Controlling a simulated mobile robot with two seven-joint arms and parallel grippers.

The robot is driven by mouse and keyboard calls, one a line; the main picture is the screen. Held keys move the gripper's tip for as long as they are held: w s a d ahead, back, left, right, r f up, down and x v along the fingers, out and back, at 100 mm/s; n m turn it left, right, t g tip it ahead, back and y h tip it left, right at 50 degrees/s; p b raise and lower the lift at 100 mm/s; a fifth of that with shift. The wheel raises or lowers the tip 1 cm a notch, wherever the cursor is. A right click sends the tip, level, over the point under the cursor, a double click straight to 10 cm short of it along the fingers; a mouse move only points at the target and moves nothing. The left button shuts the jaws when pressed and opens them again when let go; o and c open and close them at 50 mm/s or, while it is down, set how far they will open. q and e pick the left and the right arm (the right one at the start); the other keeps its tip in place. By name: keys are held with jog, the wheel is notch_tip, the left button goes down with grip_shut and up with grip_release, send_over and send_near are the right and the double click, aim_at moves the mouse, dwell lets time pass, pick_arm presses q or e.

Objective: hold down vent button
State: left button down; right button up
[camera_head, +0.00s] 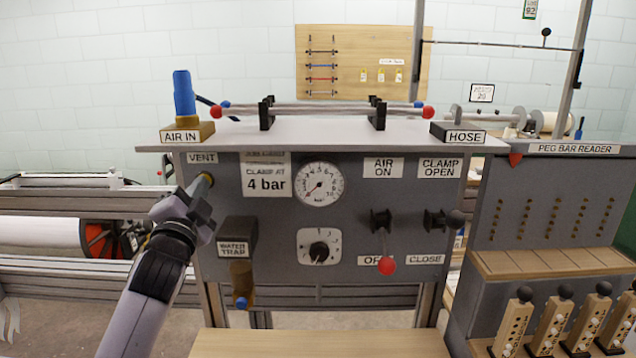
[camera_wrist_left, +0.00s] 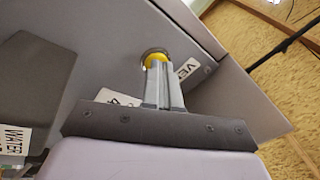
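The vent button (camera_head: 207,179) sits under the VENT label (camera_head: 203,158) at the upper left of the grey panel. In the left wrist view it shows as a yellow ring (camera_wrist_left: 155,60) in a round metal collar. My left gripper (camera_head: 204,185) is at the button, its two fingers together and empty. In the left wrist view the fingertips (camera_wrist_left: 157,66) cover the button's middle and appear to touch it; how far it is pressed I cannot tell. The pressure gauge (camera_head: 319,184) has its needle toward the lower left. My right gripper is not in view.
The water trap (camera_head: 238,233) juts out just right of and below my left gripper. A wooden ledge (camera_head: 320,343) lies below.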

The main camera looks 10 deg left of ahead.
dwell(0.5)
pick_arm(q)
jog(key=r+p+v, duration=0.1)
jog(key=p+v, duration=0.1)
jog(key=v, duration=0.5)
jog(key=shift+r, duration=0.25)
jog(key=shift+s, duration=0.1)
